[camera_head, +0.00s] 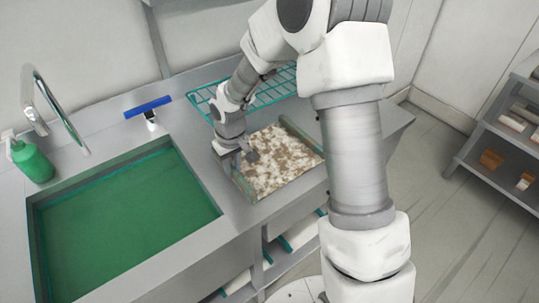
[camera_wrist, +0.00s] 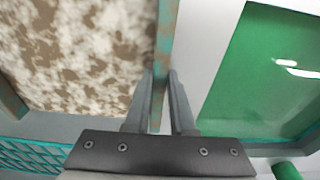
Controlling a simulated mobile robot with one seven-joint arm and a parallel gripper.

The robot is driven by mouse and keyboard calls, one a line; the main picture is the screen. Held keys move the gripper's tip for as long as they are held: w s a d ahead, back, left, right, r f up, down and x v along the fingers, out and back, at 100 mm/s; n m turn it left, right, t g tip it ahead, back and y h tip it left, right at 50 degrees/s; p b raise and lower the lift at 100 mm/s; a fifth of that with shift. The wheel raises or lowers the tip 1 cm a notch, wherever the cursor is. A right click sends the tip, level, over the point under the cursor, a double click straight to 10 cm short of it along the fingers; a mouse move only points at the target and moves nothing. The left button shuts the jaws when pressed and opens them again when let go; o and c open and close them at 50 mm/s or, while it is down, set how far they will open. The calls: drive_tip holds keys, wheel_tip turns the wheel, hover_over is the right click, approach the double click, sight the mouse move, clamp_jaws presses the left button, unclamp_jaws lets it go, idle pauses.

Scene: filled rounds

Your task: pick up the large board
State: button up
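The large board (camera_head: 283,161) is a flat panel with a mottled brown-and-white face and worn teal-brown raised edges at its sides. It lies on the grey counter right of the green sink. In the wrist view its face (camera_wrist: 75,50) fills the upper left. My gripper (camera_head: 241,160) is at the board's left edge, pointing down. In the wrist view my gripper's fingers (camera_wrist: 160,85) stand on either side of that teal-brown edge, close against it, with little gap visible. My wrist hides part of the board's left side in the head view.
A sink basin with a green bottom (camera_head: 125,215) lies to the left. A teal wire rack (camera_head: 272,91) is behind the board. A shelf (camera_head: 505,135) is at right.

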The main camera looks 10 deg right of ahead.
clamp_jaws()
drive_tip(key=shift+r, duration=0.6)
drive_tip(key=r, duration=0.3)
drive_tip(key=shift+s+d+r, duration=0.25)
drive_tip(key=shift+s+d, duration=0.05)
drive_tip(key=s+d+r+p, duration=0.1)
drive_tip(key=s+d+r, duration=0.5)
drive_tip(key=s, duration=0.2)
drive_tip(key=shift+s+d+r, duration=0.15)
drive_tip(key=shift+s, duration=0.25)
